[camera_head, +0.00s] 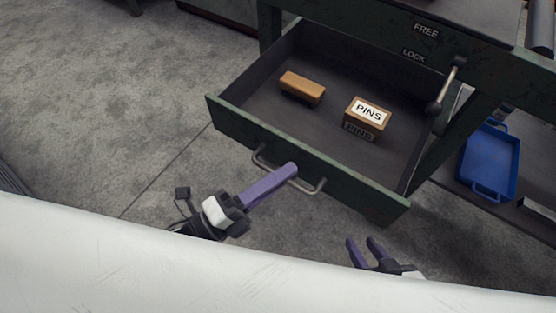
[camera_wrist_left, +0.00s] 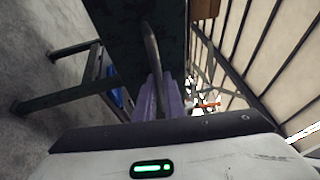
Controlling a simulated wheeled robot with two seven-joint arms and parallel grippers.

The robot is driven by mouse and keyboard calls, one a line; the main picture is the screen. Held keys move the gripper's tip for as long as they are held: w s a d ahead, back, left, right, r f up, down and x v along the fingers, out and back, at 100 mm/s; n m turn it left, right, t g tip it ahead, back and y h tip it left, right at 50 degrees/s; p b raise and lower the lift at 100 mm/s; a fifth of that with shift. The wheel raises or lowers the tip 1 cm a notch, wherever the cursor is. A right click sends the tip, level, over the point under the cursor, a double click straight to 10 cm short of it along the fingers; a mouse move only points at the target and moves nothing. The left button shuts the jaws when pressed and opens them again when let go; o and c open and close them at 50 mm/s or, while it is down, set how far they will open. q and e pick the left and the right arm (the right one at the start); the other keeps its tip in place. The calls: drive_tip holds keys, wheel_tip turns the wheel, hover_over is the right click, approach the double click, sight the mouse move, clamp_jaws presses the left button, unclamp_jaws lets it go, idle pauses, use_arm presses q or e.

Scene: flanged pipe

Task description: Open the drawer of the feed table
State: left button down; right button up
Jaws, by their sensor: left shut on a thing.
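The green drawer (camera_head: 300,165) of the feed table (camera_head: 385,22) stands pulled well out in the head view, its inside open to view. A bar handle (camera_head: 310,188) runs along its front; it also shows in the left wrist view (camera_wrist_left: 151,50). My left gripper (camera_head: 290,170) is shut on the handle, its purple fingers closed around the bar; in the left wrist view the fingers (camera_wrist_left: 165,98) are close together at it. My right gripper (camera_head: 362,247) is below the drawer's front right corner, fingers apart and empty.
A lever (camera_head: 442,92) marked FREE and LOCK is on the table front. A blue tray (camera_head: 490,160) lies on the right shelf. Grey floor is clear at left.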

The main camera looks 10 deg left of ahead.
use_arm(q)
drive_tip(key=shift+s, duration=0.1)
drive_tip(key=c, duration=1.8)
unclamp_jaws()
drive_tip(key=shift+c, duration=0.2)
drive_tip(key=shift+a, duration=0.15)
drive_tip(key=v, duration=1)
drive_tip(key=shift+s, duration=0.1)
